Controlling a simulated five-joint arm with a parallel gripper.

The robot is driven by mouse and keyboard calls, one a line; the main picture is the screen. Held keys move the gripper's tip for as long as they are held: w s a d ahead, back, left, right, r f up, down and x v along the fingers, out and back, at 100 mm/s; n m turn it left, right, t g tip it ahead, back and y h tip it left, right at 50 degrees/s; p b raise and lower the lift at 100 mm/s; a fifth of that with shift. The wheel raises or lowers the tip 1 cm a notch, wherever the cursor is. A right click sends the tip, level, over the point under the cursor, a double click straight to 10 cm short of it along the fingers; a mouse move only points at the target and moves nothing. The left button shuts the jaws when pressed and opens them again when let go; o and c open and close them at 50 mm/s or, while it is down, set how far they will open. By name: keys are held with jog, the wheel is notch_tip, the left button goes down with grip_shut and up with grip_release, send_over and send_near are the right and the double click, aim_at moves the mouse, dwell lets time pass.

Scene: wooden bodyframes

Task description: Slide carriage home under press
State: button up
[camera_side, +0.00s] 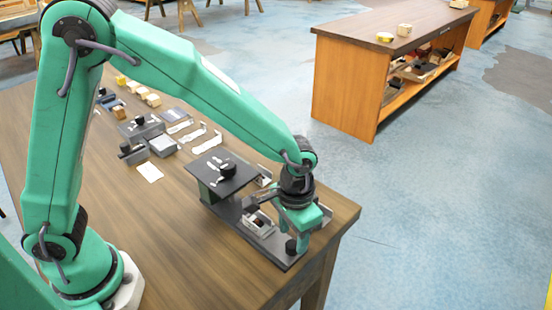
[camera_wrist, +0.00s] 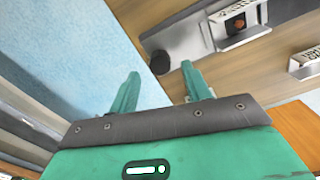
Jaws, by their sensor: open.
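The press (camera_side: 222,180) has a dark square top plate with a black knob, above one end of a grey rail (camera_side: 275,249). The silver carriage (camera_side: 259,223) sits on the rail outside the plate, toward the table's corner. It also shows in the wrist view (camera_wrist: 238,24), with a dark and orange piece inside. A black round post (camera_side: 291,246) stands at the rail's outer end and appears in the wrist view (camera_wrist: 160,62). My gripper (camera_side: 296,228) is over the outer rail, beyond the carriage. In the wrist view my gripper (camera_wrist: 160,70) is open and empty, its fingers apart from the carriage.
Several grey fixtures (camera_side: 140,127), metal brackets (camera_side: 206,142) and wooden blocks (camera_side: 148,95) lie farther back on the table. A small silver holder (camera_side: 264,177) stands behind the press. Bare wood (camera_side: 180,235) lies in front. The table's corner edge is close to the rail's end.

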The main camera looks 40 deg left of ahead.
aim_at(292, 244)
jog(key=shift+f, duration=1.65)
grip_shut()
